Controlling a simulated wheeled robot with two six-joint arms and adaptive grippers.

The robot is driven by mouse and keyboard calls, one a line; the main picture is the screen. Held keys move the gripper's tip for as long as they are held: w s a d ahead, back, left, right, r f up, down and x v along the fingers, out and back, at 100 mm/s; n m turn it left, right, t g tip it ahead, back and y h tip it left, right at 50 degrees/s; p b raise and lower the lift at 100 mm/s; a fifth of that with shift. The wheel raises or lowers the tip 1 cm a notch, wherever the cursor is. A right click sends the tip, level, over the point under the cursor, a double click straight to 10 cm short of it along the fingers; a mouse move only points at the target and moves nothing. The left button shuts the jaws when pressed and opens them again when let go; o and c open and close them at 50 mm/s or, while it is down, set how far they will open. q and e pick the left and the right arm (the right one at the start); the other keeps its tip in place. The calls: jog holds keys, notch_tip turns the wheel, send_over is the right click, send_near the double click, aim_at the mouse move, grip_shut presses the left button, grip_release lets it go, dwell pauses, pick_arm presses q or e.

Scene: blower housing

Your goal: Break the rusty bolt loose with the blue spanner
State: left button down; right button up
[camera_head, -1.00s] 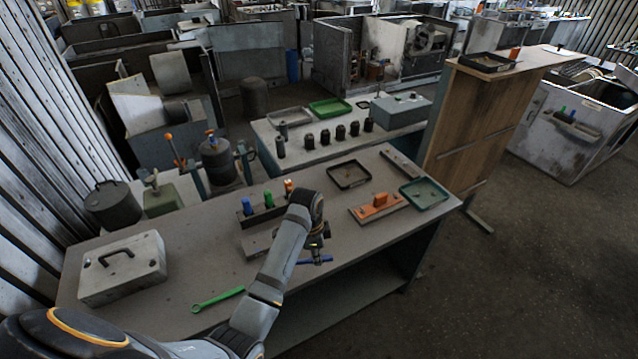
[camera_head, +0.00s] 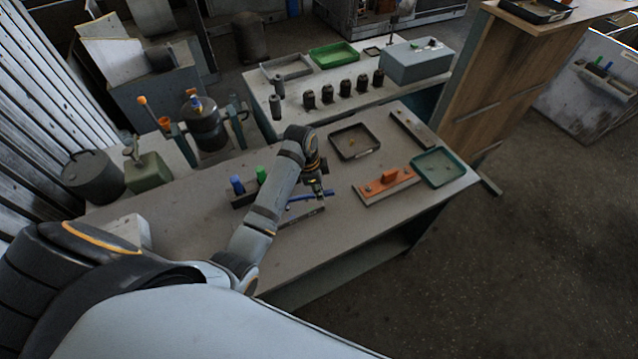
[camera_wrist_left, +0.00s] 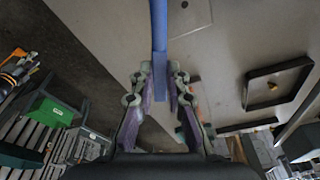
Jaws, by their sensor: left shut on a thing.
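The blue spanner (camera_head: 298,198) is held in my left gripper (camera_head: 317,188), low over the middle of the workbench. In the left wrist view, the spanner (camera_wrist_left: 159,28) runs from the top edge down between the two fingers of the gripper (camera_wrist_left: 160,88), which are shut on it. I cannot tell whether the spanner touches the bench. I cannot make out a rusty bolt in either view. An orange block on a flat plate (camera_head: 370,193) lies to the right of the gripper. My right gripper is not in view.
Blue (camera_head: 237,184) and green (camera_head: 261,175) handles stand in a rack left of my left arm. A dark tray (camera_head: 334,143) and a green tray (camera_head: 416,175) lie behind and to the right. Several dark cylinders stand on the bench behind. The front right of the workbench is clear.

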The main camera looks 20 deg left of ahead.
pick_arm(q)
jog(key=f, duration=0.1)
jog(key=w+f, duration=0.1)
jog(key=shift+a+f, duration=0.3)
jog(key=shift+f, duration=0.05)
jog(key=shift+x, duration=0.75)
jog(key=shift+a+f, duration=0.1)
jog(key=shift+s+b, duration=0.1)
jog(key=shift+b, duration=0.2)
jog(key=shift+f+p, duration=0.3)
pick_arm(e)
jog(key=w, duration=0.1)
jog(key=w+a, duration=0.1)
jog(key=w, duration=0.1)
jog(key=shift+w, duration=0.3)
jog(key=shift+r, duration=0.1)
